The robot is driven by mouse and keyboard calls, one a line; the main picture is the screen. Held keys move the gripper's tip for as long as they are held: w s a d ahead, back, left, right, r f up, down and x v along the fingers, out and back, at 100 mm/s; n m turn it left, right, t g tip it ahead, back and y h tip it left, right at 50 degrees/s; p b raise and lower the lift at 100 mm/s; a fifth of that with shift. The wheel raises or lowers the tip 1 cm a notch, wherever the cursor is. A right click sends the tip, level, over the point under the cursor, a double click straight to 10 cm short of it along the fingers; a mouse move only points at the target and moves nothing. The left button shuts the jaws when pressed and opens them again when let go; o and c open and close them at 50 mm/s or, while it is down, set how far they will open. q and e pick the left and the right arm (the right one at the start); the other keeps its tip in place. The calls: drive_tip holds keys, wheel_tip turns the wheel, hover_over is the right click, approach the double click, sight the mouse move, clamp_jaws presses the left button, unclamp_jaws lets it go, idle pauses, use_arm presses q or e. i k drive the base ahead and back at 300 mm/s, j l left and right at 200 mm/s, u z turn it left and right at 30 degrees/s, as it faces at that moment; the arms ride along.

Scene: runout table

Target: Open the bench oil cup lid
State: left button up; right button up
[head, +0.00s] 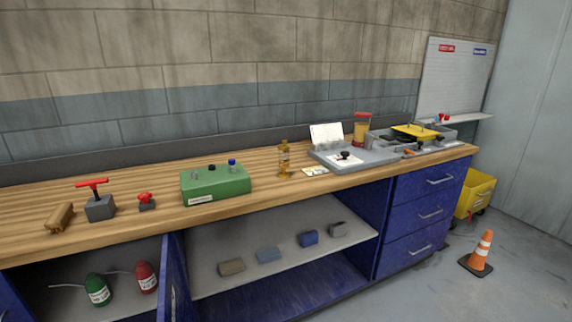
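A small brass-coloured piece with an amber body (284,160), which looks like an oil cup, stands upright near the middle of the wooden bench (120,195). Its narrow top points up; it is too small to tell a lid or its state. A larger amber container with a red top (362,130) stands farther right, behind a grey plate. Neither of my grippers is in view.
A green box (216,185) stands left of the oil cup; a grey plate (378,157) with a black knob lies to the right. Farther left are a red T-handle (92,184) and a wooden roller (60,218). A cupboard door (174,280) stands open below. An orange cone (481,252) stands on the floor.

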sight(284, 145)
drive_tip(key=i+l+z, duration=0.1)
drive_tip(key=i+l, duration=0.35)
drive_tip(key=i, duration=0.25)
drive_tip(key=i+j+z, duration=0.25)
drive_tip(key=i+j, duration=0.35)
drive_tip(key=i, duration=0.15)
